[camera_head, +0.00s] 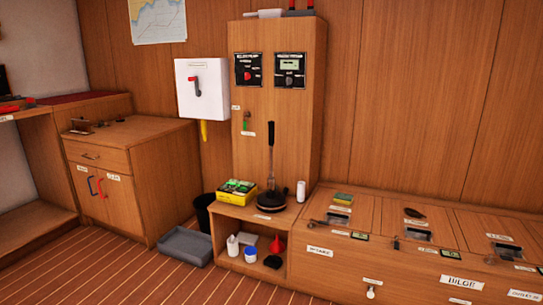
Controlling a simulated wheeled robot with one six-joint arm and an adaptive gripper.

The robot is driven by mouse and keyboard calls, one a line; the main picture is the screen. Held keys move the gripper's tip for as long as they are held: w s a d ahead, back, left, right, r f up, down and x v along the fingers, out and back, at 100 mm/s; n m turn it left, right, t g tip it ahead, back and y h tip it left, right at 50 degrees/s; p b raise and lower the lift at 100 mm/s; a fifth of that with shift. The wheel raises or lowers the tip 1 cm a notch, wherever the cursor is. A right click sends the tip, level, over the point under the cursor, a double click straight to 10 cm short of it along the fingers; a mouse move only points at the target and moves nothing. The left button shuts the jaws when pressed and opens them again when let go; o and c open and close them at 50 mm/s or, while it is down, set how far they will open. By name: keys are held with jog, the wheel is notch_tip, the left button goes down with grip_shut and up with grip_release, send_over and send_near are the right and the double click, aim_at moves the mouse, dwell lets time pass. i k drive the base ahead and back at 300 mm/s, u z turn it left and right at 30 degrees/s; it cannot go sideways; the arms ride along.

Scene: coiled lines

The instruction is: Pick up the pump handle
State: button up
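What looks like the pump handle (271,140) is a dark, slim upright lever with a thicker top. It stands in front of the tall wooden cabinet. Its lower end meets a round black pump base (271,198) on top of the low open shelf unit. Whether the handle is fixed in the base or only set in it, I cannot tell. My gripper is not in view.
A yellow box of green-topped items (236,191) is left of the pump, and a white cylinder (301,191) right of it. A grey tray (187,246) and black bin (203,212) stand on the floor at left. Bench lockers (420,240) extend right. The front floor is clear.

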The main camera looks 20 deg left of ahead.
aim_at(270, 124)
jog(key=u, duration=0.65)
jog(key=i, duration=1.65)
